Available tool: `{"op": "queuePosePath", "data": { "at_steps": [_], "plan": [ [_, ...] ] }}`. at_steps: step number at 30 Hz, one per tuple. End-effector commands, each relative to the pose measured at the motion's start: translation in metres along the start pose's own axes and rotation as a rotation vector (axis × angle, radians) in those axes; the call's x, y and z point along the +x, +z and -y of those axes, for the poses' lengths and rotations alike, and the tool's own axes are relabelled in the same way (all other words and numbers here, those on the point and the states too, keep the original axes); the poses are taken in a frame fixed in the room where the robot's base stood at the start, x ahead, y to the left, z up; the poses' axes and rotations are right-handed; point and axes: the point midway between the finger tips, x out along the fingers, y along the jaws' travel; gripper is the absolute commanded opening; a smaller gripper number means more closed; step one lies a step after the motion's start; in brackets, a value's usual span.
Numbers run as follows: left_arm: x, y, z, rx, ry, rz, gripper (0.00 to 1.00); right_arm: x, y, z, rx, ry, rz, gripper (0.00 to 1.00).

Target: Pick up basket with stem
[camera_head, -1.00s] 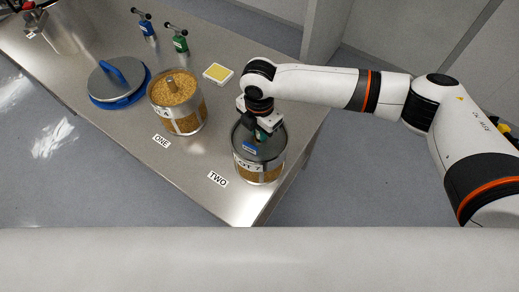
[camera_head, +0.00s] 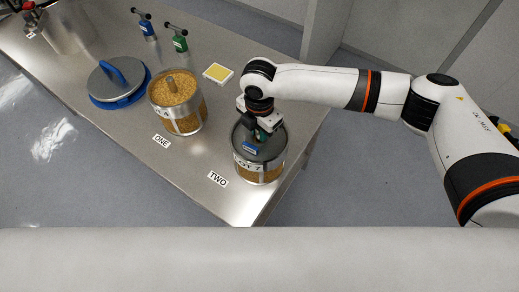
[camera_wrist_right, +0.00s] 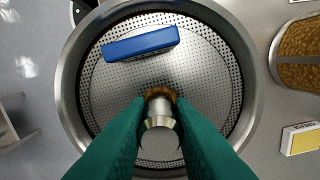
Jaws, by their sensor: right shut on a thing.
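A round metal-rimmed basket (camera_head: 258,168) with a perforated metal top, clear sides and golden granules stands upright by the label TWO. Its short metal stem (camera_wrist_right: 159,108) rises from the perforated top in the right wrist view. My right gripper (camera_head: 263,135) is above this basket, and its green fingers in the wrist view (camera_wrist_right: 159,125) are shut on the stem. A blue block (camera_wrist_right: 141,44) lies on the perforated top beside the stem. A second basket (camera_head: 184,118), open and full of granules around its own stem, stands by the label ONE. My left gripper is not in view.
On the steel table (camera_head: 215,140) are a blue-rimmed round lid (camera_head: 113,79) with a blue handle, a small yellow-filled tray (camera_head: 218,73), and blue (camera_head: 147,28) and green (camera_head: 180,42) handled tools. The table's front corner is close to the gripped basket.

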Motion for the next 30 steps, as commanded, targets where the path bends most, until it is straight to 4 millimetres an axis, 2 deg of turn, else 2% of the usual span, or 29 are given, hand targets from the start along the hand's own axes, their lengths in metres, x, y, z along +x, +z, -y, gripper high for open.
{"op": "queuePosePath", "data": {
  "at_steps": [14, 17, 30],
  "plan": [
    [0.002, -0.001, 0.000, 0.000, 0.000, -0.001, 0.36, -0.008, 0.000, 0.002, 0.000, -0.007, -0.001, 0.00],
    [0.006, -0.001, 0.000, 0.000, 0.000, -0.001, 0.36, -0.018, 0.000, 0.003, 0.000, -0.009, 0.000, 0.00],
    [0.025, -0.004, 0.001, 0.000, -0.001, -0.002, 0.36, -0.089, -0.001, 0.002, 0.000, -0.008, -0.001, 0.00]
  ]
}}
